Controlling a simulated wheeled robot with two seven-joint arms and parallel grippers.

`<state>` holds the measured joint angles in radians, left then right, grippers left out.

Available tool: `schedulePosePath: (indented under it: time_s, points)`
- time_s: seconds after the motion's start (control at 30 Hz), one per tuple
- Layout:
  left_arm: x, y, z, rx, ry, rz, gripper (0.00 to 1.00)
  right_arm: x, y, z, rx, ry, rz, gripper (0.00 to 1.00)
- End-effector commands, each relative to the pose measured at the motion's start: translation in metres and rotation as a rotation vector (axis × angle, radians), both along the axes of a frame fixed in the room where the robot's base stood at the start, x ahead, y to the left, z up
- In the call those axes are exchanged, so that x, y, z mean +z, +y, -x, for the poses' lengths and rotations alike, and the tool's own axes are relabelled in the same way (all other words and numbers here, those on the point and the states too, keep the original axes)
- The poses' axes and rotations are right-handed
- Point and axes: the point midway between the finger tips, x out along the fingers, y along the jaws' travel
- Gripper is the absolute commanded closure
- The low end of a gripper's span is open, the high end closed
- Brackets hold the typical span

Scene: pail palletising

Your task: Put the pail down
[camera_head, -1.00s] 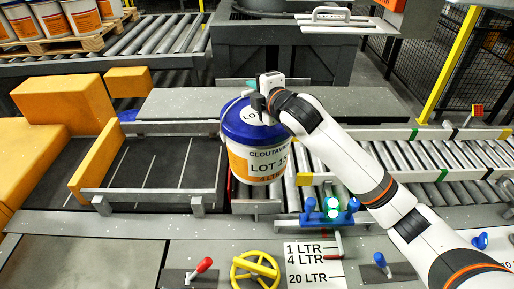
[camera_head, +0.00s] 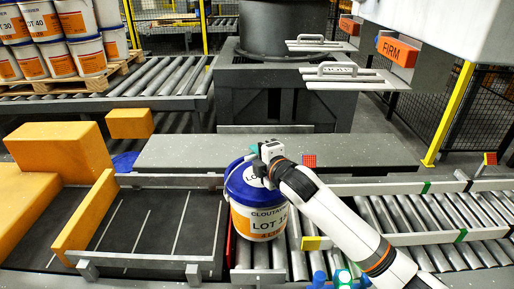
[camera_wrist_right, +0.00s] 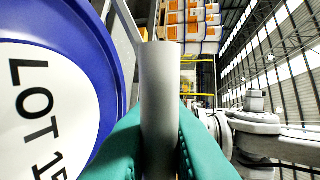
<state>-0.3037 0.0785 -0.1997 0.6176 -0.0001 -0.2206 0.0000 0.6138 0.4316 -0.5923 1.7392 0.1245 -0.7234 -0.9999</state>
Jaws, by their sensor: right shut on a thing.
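The pail (camera_head: 262,217), white with an orange band, blue lid and LOT label, is upright at the left end of the roller conveyor (camera_head: 400,215). My right gripper (camera_head: 268,156) is at the top of the pail, over its lid. In the right wrist view the green fingers (camera_wrist_right: 160,135) are shut on a grey cylindrical grip (camera_wrist_right: 160,75), seemingly the pail's handle. The blue-rimmed lid (camera_wrist_right: 45,100) fills the left of that view. My left gripper is out of view.
A dark lined bay (camera_head: 150,225) with a yellow bar (camera_head: 88,218) lies left of the pail. A grey slab (camera_head: 275,152) is behind it. Pails on a pallet (camera_head: 85,82) stand at the back left. A yellow post (camera_head: 448,115) and fence are at the right.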

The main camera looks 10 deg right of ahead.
Motion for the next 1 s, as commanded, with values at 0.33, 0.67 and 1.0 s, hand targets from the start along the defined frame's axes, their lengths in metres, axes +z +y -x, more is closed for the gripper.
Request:
schedulePosePath:
  time_s: [0.33, 0.67, 1.0]
  points:
    - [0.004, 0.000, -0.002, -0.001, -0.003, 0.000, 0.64, -0.029, 0.000, 0.000, 0.002, -0.010, -0.003, 1.00]
    - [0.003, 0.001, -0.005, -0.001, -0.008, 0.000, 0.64, -0.032, 0.000, 0.000, 0.002, -0.012, -0.003, 1.00]
    - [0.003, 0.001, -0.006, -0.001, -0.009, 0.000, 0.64, -0.038, 0.000, 0.000, 0.001, 0.000, 0.000, 0.65]
